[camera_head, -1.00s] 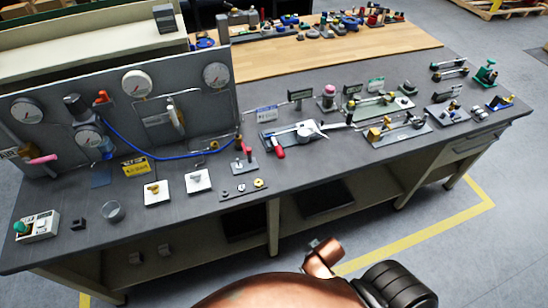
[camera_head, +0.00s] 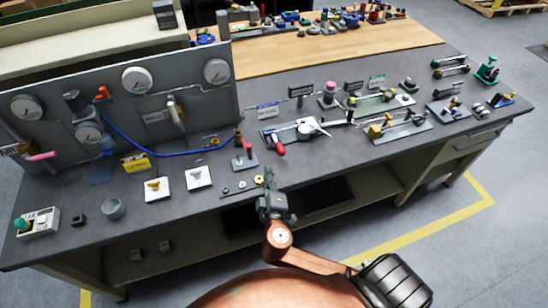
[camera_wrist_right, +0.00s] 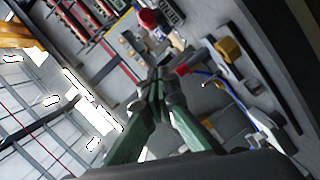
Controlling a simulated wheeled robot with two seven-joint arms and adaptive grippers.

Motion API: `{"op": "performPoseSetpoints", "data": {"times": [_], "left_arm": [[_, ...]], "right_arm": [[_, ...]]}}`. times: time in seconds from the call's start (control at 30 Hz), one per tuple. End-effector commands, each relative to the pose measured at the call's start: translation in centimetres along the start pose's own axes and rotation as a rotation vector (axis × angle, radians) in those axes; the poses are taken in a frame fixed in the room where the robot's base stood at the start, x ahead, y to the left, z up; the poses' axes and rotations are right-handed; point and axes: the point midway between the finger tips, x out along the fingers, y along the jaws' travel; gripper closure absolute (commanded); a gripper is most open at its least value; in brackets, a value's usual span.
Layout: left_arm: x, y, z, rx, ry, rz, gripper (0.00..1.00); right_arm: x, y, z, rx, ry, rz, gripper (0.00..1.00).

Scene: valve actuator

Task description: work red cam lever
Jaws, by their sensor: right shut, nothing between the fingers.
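Two red-handled things stand on the bench in the head view, and I cannot tell for sure which is the red cam lever. One is an upright red lever (camera_head: 249,151) on a small dark base. The other is a red handle (camera_head: 279,149) at the left end of a pale metal fixture (camera_head: 303,131). My right gripper (camera_head: 268,175) is shut and empty at the bench's front edge, nearer than both and apart from them. In the right wrist view its green fingers (camera_wrist_right: 159,80) meet, with a red tip (camera_wrist_right: 182,69) behind them. My left gripper is out of view.
A dark strip with washers and a brass nut (camera_head: 240,187) lies just left of my right gripper. Two white plates with knobs (camera_head: 199,177) lie further left. A gauge panel (camera_head: 140,105) stands behind. Fixtures (camera_head: 400,128) fill the right side.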

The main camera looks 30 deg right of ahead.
Motion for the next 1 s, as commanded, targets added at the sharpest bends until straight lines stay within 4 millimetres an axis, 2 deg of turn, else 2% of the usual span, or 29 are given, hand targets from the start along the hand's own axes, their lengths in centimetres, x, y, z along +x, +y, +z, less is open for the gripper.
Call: {"op": "performPoseSetpoints", "data": {"times": [0.17,0.57,0.7,0.8,1.0], "left_arm": [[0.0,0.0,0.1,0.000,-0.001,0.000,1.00],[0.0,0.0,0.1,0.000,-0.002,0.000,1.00],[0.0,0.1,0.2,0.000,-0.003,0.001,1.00],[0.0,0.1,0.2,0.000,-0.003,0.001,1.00],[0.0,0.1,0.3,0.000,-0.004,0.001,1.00]], "right_arm": [[1.8,0.2,-0.4,-0.009,0.012,0.012,1.00],[9.9,0.3,-0.4,-0.008,0.009,0.011,1.00],[10.4,0.2,1.8,-0.011,0.006,0.008,1.00],[10.7,0.2,2.8,-0.009,0.007,0.008,1.00],[10.9,0.2,3.6,-0.006,0.008,0.006,1.00]]}}
